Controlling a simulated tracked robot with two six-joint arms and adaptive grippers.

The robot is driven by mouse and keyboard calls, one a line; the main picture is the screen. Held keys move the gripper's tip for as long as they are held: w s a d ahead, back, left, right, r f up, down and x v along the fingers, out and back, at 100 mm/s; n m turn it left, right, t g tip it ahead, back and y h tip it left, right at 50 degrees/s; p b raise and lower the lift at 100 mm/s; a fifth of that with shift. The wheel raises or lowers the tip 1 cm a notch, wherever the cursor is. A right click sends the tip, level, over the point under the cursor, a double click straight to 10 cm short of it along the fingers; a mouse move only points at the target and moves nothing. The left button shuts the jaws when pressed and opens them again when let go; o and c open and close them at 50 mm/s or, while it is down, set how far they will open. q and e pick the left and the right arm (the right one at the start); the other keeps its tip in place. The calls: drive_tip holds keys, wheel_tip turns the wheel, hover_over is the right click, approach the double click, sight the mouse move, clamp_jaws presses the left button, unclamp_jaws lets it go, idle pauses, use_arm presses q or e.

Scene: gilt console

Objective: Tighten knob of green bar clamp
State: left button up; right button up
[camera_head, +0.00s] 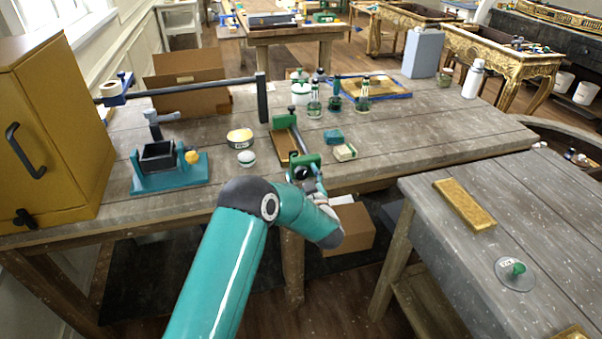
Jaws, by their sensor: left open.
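The green bar clamp (284,122) lies near the front edge of the wooden workbench, with a thin brown board (285,146) along it. A green part with a dark round centre shows at its near end, beside my gripper. I cannot make out the knob clearly. My left gripper (308,175) is at that near end, its teal arm reaching up from the bottom of the view. Its fingers are small and partly hidden by the wrist; it looks open, and I cannot tell whether it touches the clamp. My right gripper is not in view.
A teal vise (168,181), a round tin (240,137) and a long dark bar clamp (190,88) lie to the left. A yellow cabinet (50,140) fills the left.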

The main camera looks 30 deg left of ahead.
use_arm(q)
drive_tip(key=c, duration=1.2)
drive_tip(key=shift+o, duration=0.2)
drive_tip(key=shift+f+m+b, duration=0.1)
drive_tip(key=shift+m+b, duration=0.6)
drive_tip(key=shift+m, duration=0.1)
drive_tip(key=m, duration=0.3)
drive_tip(key=shift+b, duration=0.4)
